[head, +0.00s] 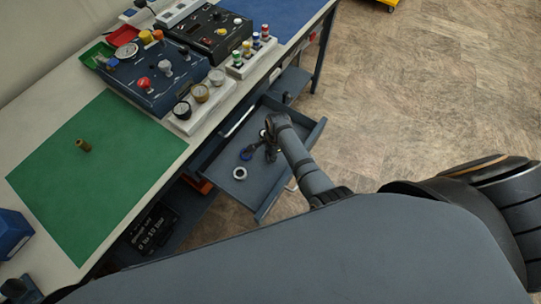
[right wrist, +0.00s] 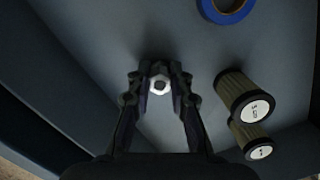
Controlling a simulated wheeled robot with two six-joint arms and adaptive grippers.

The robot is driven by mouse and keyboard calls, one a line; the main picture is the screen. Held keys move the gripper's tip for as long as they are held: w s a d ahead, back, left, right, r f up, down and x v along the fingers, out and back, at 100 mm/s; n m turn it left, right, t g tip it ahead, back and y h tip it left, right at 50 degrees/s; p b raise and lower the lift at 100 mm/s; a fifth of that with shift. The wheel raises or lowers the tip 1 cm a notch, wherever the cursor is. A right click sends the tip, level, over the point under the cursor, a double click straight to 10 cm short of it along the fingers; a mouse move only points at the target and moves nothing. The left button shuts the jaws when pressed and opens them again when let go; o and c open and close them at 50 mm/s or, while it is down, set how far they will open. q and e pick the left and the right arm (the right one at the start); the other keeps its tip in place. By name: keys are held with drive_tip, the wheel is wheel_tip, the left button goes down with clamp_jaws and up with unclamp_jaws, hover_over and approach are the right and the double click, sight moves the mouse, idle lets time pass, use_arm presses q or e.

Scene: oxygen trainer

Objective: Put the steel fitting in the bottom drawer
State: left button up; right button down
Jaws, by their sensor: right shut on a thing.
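The steel fitting (right wrist: 159,84), a small bright hex piece, sits between the fingertips of my right gripper in the right wrist view. My right gripper (right wrist: 159,88) is shut on it, with the grey drawer floor beneath. In the head view my right gripper (head: 271,150) reaches down into the open drawer (head: 268,201), and the fitting cannot be made out there. I cannot tell whether the fitting touches the drawer floor. My left gripper is not in view.
The drawer holds a blue tape ring (right wrist: 226,10), two dark filter cylinders (right wrist: 242,96) and a pale ring (head: 239,173). A brass fitting (head: 83,145) stands on the green mat (head: 130,180). Control panels (head: 150,75) line the bench.

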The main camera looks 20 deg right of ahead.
drive_tip(key=c, duration=1.2)
unclamp_jaws()
drive_tip(key=r, duration=0.4)
drive_tip(key=d+r+p, duration=0.1)
drive_tip(key=r, duration=0.3)
drive_tip(key=r+p, duration=0.1)
drive_tip(key=r, duration=0.3)
drive_tip(key=shift+w+d+r, duration=0.1)
drive_tip(key=shift+w+d, duration=0.05)
drive_tip(key=shift+d, duration=0.1)
